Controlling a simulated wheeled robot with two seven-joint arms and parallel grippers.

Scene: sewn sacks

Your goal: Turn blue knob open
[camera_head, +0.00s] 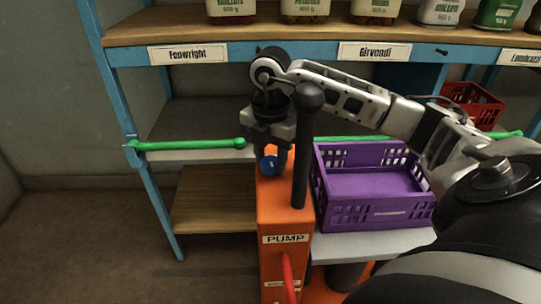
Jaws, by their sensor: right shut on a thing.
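The blue knob (268,166) is on the upper front part of the orange pump box (285,222), which carries a label reading PUMP. My right gripper (268,150) comes down from above and is shut on the knob. The fingers cover the knob's upper part, so its exact turn angle is hard to tell. My left gripper is not in the view.
A dark upright lever with a ball top (304,140) stands just right of the gripper. A purple crate (372,212) sits right of the pump. A green bar (190,145) crosses the shelf at left. Jars line the top shelf (225,38).

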